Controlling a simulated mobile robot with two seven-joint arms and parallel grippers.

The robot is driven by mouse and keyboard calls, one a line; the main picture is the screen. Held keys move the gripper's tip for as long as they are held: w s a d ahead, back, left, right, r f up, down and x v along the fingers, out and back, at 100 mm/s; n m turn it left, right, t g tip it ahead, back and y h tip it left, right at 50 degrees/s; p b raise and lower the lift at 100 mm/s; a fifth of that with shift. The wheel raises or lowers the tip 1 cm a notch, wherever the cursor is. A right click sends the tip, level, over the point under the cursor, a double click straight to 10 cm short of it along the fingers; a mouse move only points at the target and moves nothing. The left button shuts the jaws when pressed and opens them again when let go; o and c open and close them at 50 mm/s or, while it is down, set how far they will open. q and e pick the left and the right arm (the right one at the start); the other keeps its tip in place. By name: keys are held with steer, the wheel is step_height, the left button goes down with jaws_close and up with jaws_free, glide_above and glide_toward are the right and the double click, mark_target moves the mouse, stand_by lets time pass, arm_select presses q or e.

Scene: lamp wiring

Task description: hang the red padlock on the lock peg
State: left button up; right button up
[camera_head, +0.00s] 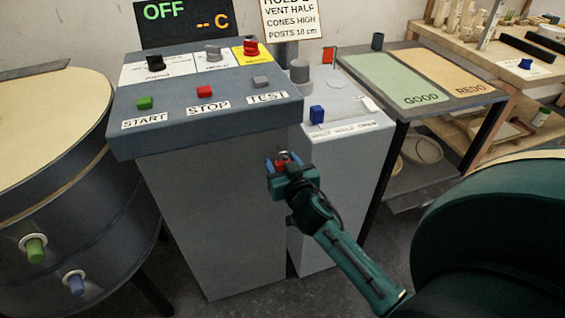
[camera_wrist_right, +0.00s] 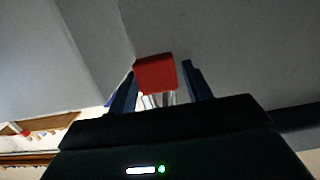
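The red padlock (camera_head: 280,164) is between the blue fingers of my right gripper (camera_head: 281,165), in front of the control console's grey front face. Its silver shackle shows at the top in the head view. In the right wrist view the padlock's red body (camera_wrist_right: 156,72) sits between the fingertips (camera_wrist_right: 160,85), with the metal shackle partly hidden behind the gripper's dark edge. I cannot pick out the lock peg for certain in either view. My left gripper is not in view.
The console (camera_head: 205,115) carries START, STOP and TEST buttons, knobs and a red knob (camera_head: 251,47) on yellow. A round drum table (camera_head: 50,120) is at left; a GOOD/REDO table (camera_head: 412,82) is at right.

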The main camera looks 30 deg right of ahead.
steer(key=shift+o, duration=1.1)
steer(key=v, duration=1.3)
steer(key=s+a+f+n+g+y, duration=0.4)
steer(key=s+a+y, duration=0.45)
steer(key=a, duration=0.55)
arm_select(q)
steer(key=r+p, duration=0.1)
steer(key=p, duration=0.4)
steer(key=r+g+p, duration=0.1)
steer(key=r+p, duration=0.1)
steer(key=p, duration=0.2)
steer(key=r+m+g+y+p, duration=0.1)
steer(key=p, duration=0.4)
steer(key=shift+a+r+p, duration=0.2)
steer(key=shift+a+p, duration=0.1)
arm_select(e)
steer(key=shift+n+g+h, duration=0.55)
steer(key=shift+n+g, duration=0.05)
steer(key=shift+n, duration=0.3)
steer(key=r, duration=0.4)
steer(key=shift+s+d+r, duration=0.15)
steer(key=shift+d, duration=0.15)
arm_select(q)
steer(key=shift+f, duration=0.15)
